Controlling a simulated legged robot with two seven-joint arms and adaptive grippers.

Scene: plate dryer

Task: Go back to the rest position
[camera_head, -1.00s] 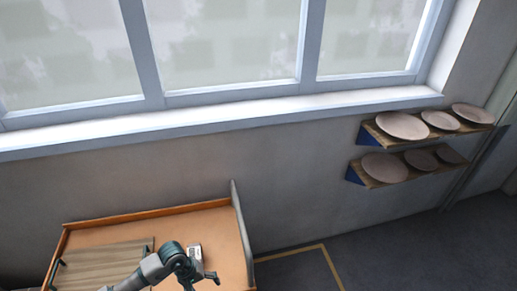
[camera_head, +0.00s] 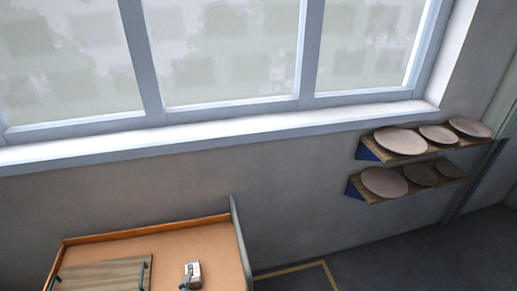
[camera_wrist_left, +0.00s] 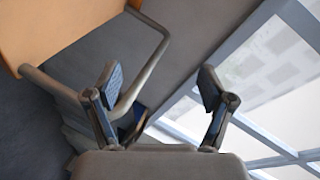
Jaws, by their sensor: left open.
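My left gripper (camera_wrist_left: 160,84) shows in the left wrist view, with its two fingers spread wide and nothing between them. In the head view the left arm no longer shows clearly; a small dark piece at the lower edge by the white item could be part of it, but I cannot tell. My right gripper is in neither view.
An orange-brown table (camera_head: 212,242) with a raised rim holds a wooden tray (camera_head: 105,274) with dark handles and a small white item (camera_head: 193,268). Plates lie on an upper shelf (camera_head: 367,149) and a lower shelf (camera_head: 357,187) at right. A window sill (camera_head: 250,117) runs along the wall.

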